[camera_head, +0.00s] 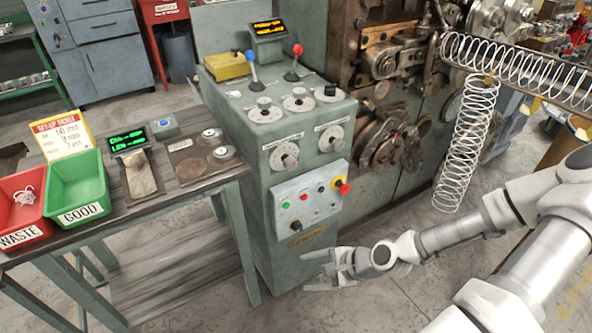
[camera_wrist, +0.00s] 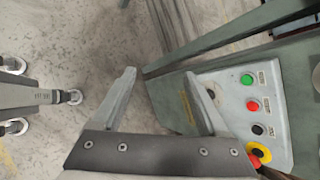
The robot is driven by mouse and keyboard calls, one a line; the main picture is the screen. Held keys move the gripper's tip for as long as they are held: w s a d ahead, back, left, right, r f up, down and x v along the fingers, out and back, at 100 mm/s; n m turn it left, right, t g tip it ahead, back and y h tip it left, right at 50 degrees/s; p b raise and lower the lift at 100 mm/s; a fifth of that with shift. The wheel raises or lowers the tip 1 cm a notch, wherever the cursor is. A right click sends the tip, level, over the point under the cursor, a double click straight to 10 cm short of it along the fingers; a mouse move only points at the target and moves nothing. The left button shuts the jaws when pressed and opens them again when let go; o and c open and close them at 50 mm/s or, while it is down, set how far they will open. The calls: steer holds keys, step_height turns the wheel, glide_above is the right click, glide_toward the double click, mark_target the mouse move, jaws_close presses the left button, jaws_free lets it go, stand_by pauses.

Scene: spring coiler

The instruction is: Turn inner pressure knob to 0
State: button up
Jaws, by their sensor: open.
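The grey control cabinet (camera_head: 250,190) carries several round white dials with knobs. Two are on its front face, a left dial knob (camera_head: 285,156) and a right dial knob (camera_head: 331,139); more sit on the sloped top, such as the middle one (camera_head: 299,100). The labels are too small to read, so I cannot tell which is the inner pressure knob. My gripper (camera_head: 308,270) is open and empty, low in front of the cabinet and below the button panel. In the wrist view my gripper (camera_wrist: 160,74) has its fingers apart, touching no knob; no dial shows there.
The button panel (camera_head: 318,190) has a red-and-yellow emergency stop (camera_head: 341,186); its green button (camera_wrist: 247,79) shows in the wrist view. Levers with blue and red balls stand on top. The bench (camera_head: 150,205) with green bin (camera_head: 75,190) is left; a hanging spring (camera_head: 468,145) is right.

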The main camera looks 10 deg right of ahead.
steer(key=w+d+r+m+t+h+b, duration=0.1)
steer(key=w+d+r+m+t, duration=0.25)
steer(key=r+m+t, duration=0.3)
steer(key=w+d+r+m+t+h+b, duration=0.1)
steer(key=w+d+r+m+t, duration=0.2)
steer(key=w+r+m+t, duration=0.4)
steer(key=g+b, duration=0.2)
steer(key=b, duration=0.8)
glide_toward(292, 166)
steer(key=shift+m, duration=0.25)
steer(key=b+x, duration=0.1)
steer(key=x, duration=0.8)
steer(key=shift+w, duration=0.25)
steer(key=shift+c, duration=0.2)
jaws_close()
